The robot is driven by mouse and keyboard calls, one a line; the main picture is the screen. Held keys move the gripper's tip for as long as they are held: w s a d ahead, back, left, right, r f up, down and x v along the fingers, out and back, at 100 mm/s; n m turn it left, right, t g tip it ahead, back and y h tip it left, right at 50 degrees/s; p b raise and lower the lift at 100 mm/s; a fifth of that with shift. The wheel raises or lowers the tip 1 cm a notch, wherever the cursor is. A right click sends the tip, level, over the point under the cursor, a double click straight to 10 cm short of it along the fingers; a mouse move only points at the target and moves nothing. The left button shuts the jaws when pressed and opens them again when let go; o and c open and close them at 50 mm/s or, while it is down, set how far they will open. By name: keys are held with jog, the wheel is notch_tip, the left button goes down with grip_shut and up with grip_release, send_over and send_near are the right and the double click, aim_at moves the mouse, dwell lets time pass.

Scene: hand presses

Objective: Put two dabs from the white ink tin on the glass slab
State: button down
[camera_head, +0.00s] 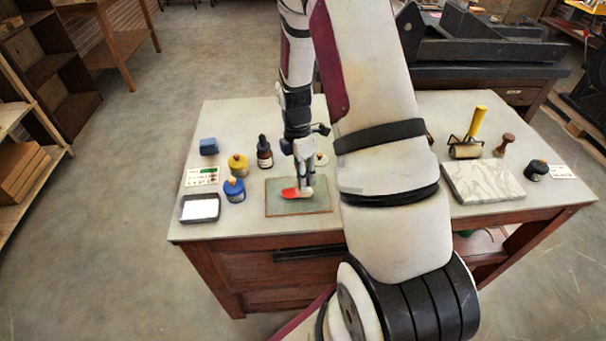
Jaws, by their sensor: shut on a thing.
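The glass slab (320,206) is a greenish sheet lying flat near the front of the table. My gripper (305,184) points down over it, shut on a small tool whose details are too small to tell. A red patch (290,193) shows at the gripper's tips, over the slab; I cannot tell whether it is part of the tool or ink on the glass. A pale round thing (321,159), perhaps the white ink tin, stands just behind and right of the gripper, partly hidden by my arm. No white dab can be made out on the slab.
Right of my arm are a marble slab (483,181), a yellow-handled roller (466,150) and a black tin (536,170).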

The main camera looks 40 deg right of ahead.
jog(key=shift+f, duration=0.65)
dwell(1.6)
jog(key=shift+r+p, duration=1.7)
jog(key=shift+r, duration=1.85)
